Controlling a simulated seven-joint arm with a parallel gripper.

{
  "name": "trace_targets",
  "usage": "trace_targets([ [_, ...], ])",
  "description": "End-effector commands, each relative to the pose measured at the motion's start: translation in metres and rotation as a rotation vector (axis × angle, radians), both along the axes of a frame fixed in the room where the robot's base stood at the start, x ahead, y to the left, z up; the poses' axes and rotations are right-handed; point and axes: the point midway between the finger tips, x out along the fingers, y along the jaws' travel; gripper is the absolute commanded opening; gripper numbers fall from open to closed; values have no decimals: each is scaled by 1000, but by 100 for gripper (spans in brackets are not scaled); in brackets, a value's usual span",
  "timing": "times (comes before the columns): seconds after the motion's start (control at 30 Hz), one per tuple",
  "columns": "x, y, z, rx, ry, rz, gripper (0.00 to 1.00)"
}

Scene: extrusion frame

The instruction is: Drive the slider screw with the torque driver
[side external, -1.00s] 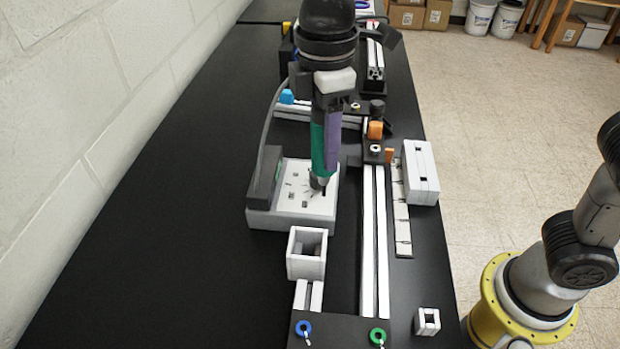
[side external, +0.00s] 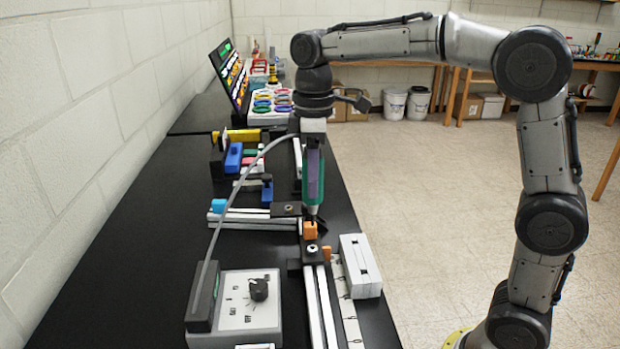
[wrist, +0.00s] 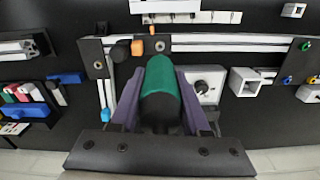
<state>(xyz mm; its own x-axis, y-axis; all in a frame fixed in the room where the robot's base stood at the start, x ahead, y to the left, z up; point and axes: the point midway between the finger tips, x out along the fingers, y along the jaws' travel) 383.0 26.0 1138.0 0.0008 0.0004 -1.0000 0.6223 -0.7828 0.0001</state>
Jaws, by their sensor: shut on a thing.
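The torque driver (side external: 320,190) is green and hangs upright in my gripper (side external: 314,160), with its tip down. In the wrist view the green driver body (wrist: 162,85) sits between the purple fingers of my gripper (wrist: 158,100). The driver's tip is just above or at the orange slider block (side external: 310,231) on the frame; I cannot tell whether they touch. The orange block also shows in the wrist view (wrist: 137,47), beside a black cylinder (wrist: 121,51). The driver hides the tip in the wrist view, and the slider's screw cannot be made out.
A white control box (side external: 236,315) with a black knob (side external: 259,289) stands at the front left, with a grey cable rising from it. White rails (side external: 318,300) run forward. A white slotted block (side external: 360,265) lies right of them. Coloured blocks (side external: 233,158) lie behind left.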

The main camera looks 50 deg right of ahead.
Motion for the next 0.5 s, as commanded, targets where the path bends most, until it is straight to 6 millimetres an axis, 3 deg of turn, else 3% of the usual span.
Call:
trace_targets([
  [0.17,0,0,-4,1,-1,1,0],
  [0.5,-1,0,-36,0,1,1,0],
])
